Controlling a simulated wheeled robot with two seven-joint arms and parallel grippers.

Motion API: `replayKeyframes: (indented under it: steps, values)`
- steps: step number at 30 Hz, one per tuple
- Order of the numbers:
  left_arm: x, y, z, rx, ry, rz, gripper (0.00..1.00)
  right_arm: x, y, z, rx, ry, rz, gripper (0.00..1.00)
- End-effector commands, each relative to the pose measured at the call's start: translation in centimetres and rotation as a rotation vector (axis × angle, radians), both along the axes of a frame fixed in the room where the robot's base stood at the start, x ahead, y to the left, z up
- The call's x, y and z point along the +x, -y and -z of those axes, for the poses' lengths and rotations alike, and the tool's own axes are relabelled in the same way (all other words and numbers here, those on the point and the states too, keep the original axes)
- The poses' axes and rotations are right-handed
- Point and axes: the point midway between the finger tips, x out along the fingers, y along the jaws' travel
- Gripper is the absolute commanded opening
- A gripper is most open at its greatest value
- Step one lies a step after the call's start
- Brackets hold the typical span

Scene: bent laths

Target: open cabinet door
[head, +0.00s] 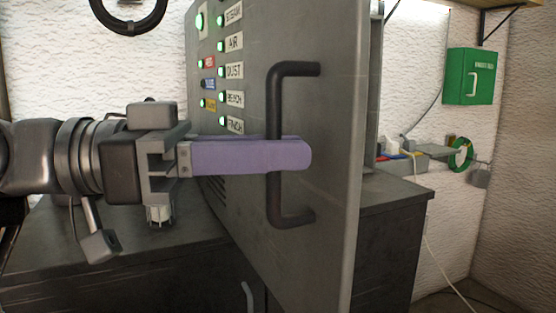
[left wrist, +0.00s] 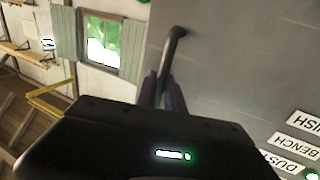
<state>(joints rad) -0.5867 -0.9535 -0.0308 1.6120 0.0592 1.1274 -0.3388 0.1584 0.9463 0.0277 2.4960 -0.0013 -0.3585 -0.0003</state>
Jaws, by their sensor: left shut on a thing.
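The grey cabinet door (head: 335,120) carries lights and labels on its left part and a dark bar handle (head: 292,69) near its right edge. My left gripper (head: 293,155) reaches in from the left, its purple finger lying across the middle of the handle. It is shut on the handle, which passes behind the near finger. In the left wrist view the handle (left wrist: 174,42) rises from between the fingers (left wrist: 163,92) against the grey door (left wrist: 230,60). The head view does not show clearly how far the door stands open. My right gripper is not in view.
A dark bench (head: 395,210) stands under and behind the door. A green wall box (head: 469,76) hangs at the right, with a shelf of small items (head: 400,155) below. A black ring (head: 128,22) hangs at the upper left. A white cable (head: 440,260) trails down the right.

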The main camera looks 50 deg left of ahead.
Motion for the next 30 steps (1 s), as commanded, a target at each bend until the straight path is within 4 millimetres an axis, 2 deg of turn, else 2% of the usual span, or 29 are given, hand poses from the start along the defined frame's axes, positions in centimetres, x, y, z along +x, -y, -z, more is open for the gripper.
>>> replayKeyframes:
  steps: [14, 15, 17, 26, 30]
  values:
    - [0.03, -0.15, -0.19, -0.002, 0.003, -0.002, 0.0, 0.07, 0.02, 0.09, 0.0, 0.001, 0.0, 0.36]
    - [0.03, -0.15, -0.19, -0.002, 0.003, -0.002, 0.16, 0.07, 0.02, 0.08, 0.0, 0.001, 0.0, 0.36]
    - [0.04, -0.15, -0.17, -0.002, 0.003, -0.002, 0.21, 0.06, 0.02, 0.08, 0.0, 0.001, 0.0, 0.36]
    - [-0.04, -0.22, -0.12, -0.002, 0.002, -0.002, 0.22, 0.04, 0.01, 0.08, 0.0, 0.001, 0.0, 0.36]
    - [-0.83, -0.84, -0.17, -0.002, 0.003, -0.003, 0.22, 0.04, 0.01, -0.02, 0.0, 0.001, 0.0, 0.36]
